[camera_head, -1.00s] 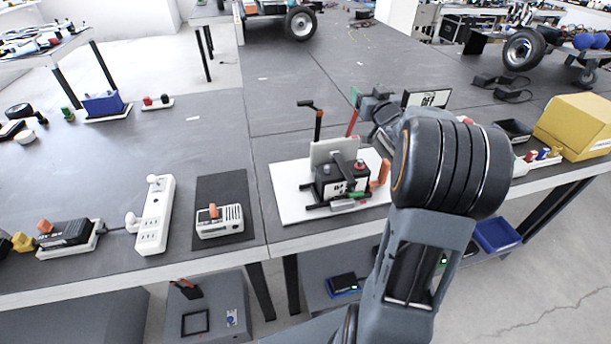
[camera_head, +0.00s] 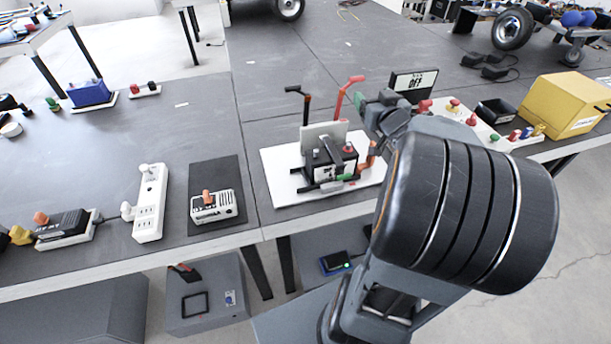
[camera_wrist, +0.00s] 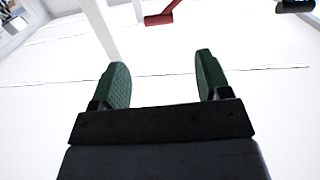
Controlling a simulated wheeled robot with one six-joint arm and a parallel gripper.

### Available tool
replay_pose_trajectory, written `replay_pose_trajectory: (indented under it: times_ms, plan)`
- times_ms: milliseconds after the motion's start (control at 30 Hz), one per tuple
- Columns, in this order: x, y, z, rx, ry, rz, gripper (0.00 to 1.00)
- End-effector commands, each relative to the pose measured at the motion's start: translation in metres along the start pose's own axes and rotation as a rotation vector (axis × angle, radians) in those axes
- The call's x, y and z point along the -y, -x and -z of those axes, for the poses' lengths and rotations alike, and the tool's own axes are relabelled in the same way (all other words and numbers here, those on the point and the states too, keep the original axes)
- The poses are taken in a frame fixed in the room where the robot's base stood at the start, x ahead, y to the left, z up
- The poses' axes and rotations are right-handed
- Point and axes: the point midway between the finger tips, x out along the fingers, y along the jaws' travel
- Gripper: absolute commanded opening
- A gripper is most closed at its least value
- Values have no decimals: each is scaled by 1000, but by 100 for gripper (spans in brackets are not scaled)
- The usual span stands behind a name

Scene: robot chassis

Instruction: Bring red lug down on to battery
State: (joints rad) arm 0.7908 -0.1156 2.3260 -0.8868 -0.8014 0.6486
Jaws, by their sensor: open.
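The battery (camera_head: 324,168) is a dark block with a red terminal on top, standing on a white board. The red lug (camera_head: 342,98) stands raised behind the battery's right side, its upper end bent to the right. Part of a red piece, probably this lug, shows at the top of the wrist view (camera_wrist: 163,18). My gripper (camera_head: 366,104) has green fingertips and is just right of the raised red lug, above and behind the battery. In the wrist view the two green fingers (camera_wrist: 160,85) are apart with nothing between them. My wrist hides the board's right side.
A black-handled lug (camera_head: 304,106) stands raised left of the red one. A grey upright plate (camera_head: 325,134) is behind the battery, and an orange piece (camera_head: 368,153) stands at its right. An "OFF" sign (camera_head: 414,84) stands behind my gripper.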

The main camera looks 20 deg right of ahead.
Motion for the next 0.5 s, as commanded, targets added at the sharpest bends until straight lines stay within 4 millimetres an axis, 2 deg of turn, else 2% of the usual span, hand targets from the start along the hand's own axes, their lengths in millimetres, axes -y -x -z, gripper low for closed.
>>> replay_pose_trajectory:
  times_ms: [33, 267, 500]
  plan:
    - [7, -2, 5, 23, 8, -19, 70]
    - [31, 0, 5, 170, 32, -120, 70]
    - [65, 17, -4, 368, 39, -168, 70]
